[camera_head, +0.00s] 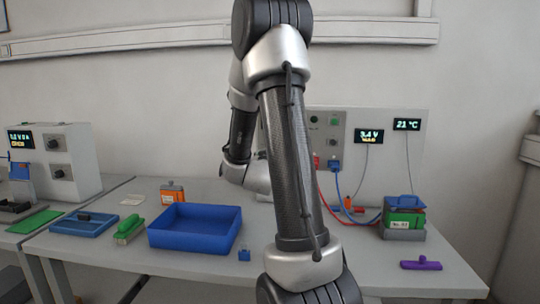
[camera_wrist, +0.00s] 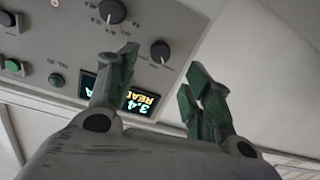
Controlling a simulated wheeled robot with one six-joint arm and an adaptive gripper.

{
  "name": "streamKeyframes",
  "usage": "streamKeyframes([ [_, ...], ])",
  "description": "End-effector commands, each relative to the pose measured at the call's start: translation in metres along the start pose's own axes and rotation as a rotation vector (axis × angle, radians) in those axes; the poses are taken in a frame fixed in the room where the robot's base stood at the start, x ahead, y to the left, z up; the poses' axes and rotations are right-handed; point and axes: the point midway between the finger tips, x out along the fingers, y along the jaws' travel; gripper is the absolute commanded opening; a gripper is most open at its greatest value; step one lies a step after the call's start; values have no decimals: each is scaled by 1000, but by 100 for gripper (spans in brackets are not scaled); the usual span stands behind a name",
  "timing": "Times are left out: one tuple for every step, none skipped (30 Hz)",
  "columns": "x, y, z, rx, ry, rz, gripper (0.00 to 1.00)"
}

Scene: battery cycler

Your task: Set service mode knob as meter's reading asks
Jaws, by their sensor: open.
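In the wrist view, my gripper (camera_wrist: 166,76) is open and empty, its green-padded fingers in front of a grey panel (camera_wrist: 75,30). A black knob (camera_wrist: 112,11) sits at the panel's top, and another black knob (camera_wrist: 160,51) shows between the fingertips, apart from them. I cannot tell which knob is the service mode one. A lit display (camera_wrist: 138,100), partly hidden by the left finger, shows "3.4" and "REA". In the head view, the meter display (camera_head: 368,136) reads about 3.4 V; its lower line is too small to read.
A cycler box (camera_head: 62,158) with a display and two knobs stands at left. A blue tray (camera_head: 195,248), an orange item (camera_head: 172,193) and a green battery pack (camera_head: 404,218) with cables nearby lie on the bench. A purple tool (camera_head: 421,265) lies at right.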

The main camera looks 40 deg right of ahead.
Motion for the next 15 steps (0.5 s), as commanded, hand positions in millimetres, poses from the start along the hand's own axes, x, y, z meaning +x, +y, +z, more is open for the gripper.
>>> streamKeyframes([
  [-11, -1, -1, 0, 1, -3, 51],
  [-16, -1, 0, -1, 0, -3, 51],
  [-23, -1, 0, 0, 0, -3, 51],
  [-27, -1, 0, 0, 1, -2, 51],
  [-31, -1, 0, 0, 1, -2, 51],
  [-35, -1, 0, 0, 1, -2, 51],
  [-38, 0, 0, 0, 0, -2, 51],
  [-40, 0, 0, 0, 0, -1, 51],
  [-42, 0, 0, 0, 0, -1, 51],
  [-44, 0, 0, 0, 0, -1, 51],
  [-44, 0, 0, 0, 0, -1, 51],
  [-45, 0, 0, 0, 0, 0, 51],
  [-45, 0, 0, 0, 0, 0, 51],
  [-45, 0, 0, 0, 0, 0, 51],
  [-45, 0, 0, 0, 0, 0, 51],
])
